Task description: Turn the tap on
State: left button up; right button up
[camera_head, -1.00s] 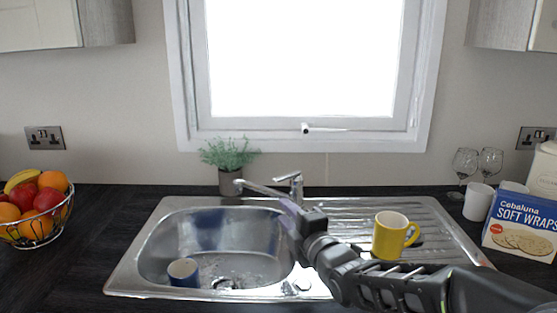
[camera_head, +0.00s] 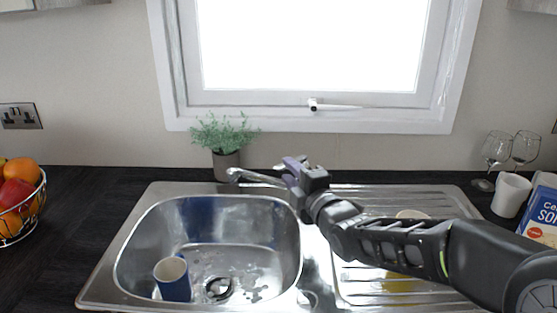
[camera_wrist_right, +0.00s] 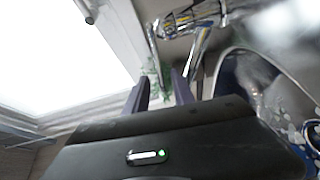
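The chrome tap (camera_head: 258,178) stands behind the sink bowl; its spout points left and its body is mostly hidden by my right gripper. The tap also shows at the top of the right wrist view (camera_wrist_right: 187,22), just beyond the fingertips. My right gripper (camera_head: 292,164) is at the tap body, fingers pointing toward the window wall. In the right wrist view its two purple fingers (camera_wrist_right: 161,84) are apart with nothing held between them. Whether a finger touches the tap I cannot tell. My left gripper is out of view.
A blue mug (camera_head: 172,280) stands in the sink bowl (camera_head: 125,255). A yellow mug (camera_head: 398,284) on the drainer is mostly hidden by my right arm. A potted plant (camera_head: 226,160) stands behind the tap's spout. Glasses (camera_head: 497,150) and a white mug (camera_head: 511,194) are at right.

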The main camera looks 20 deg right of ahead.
aim_at(282, 164)
jog(key=w+p, duration=0.1)
jog(key=w, duration=0.6)
jog(key=shift+f, duration=0.15)
grip_shut()
dwell(1.2)
